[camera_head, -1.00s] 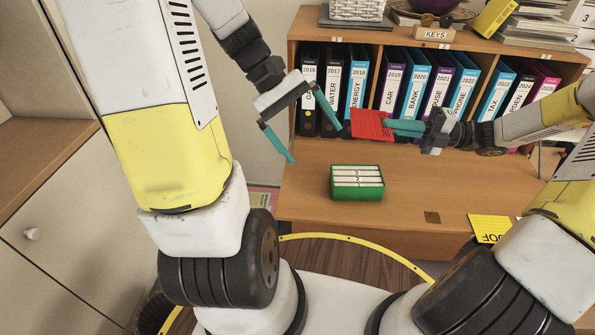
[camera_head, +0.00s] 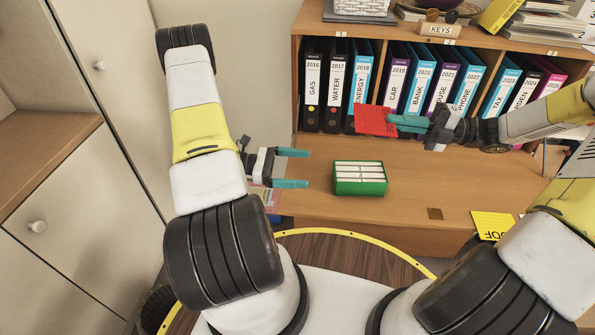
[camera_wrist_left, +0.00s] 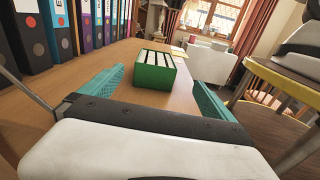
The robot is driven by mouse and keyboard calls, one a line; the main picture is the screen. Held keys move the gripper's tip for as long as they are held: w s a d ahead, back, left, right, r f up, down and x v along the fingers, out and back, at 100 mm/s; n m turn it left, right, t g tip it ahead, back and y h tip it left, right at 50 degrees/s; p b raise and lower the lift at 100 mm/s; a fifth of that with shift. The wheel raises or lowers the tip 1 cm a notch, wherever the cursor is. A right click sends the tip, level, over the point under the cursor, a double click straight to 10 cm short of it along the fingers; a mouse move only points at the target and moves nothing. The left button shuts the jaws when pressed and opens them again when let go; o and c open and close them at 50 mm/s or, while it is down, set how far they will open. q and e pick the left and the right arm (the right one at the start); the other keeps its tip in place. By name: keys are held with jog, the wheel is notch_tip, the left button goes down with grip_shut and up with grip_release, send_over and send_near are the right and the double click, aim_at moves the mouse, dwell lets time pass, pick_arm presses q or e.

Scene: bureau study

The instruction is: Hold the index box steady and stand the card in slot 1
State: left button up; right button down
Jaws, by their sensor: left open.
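The green index box (camera_head: 361,188) stands on the desk top with several white dividers in it. The box (camera_wrist_left: 153,74) also shows in the left wrist view, ahead and between the fingers. My left gripper (camera_head: 293,168) is open and empty, just left of the box and apart from it, its fingers pointing right toward it. My right gripper (camera_head: 404,122) holds the red card (camera_head: 375,120) at its left end, above the desk and up and right of the box. The card hangs in front of the binders. The slot numbers are not readable now.
Binders (camera_head: 334,90) fill the shelf behind the desk. The desk between box and right arm is clear.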

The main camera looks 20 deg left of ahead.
aim_at(335, 171)
pick_arm(q)
jog(key=shift+a+f+n+t, duration=0.1)
jog(key=shift+f+n+t, duration=0.3)
jog(key=shift+f, duration=0.3)
jog(key=shift+w+d, duration=0.1)
jog(key=shift+d, duration=0.15)
jog(key=x, duration=1.1)
jog(key=shift+d, duration=0.1)
jog(key=shift+r, duration=0.1)
jog(key=c, duration=1.9)
jog(key=shift+w, duration=0.1)
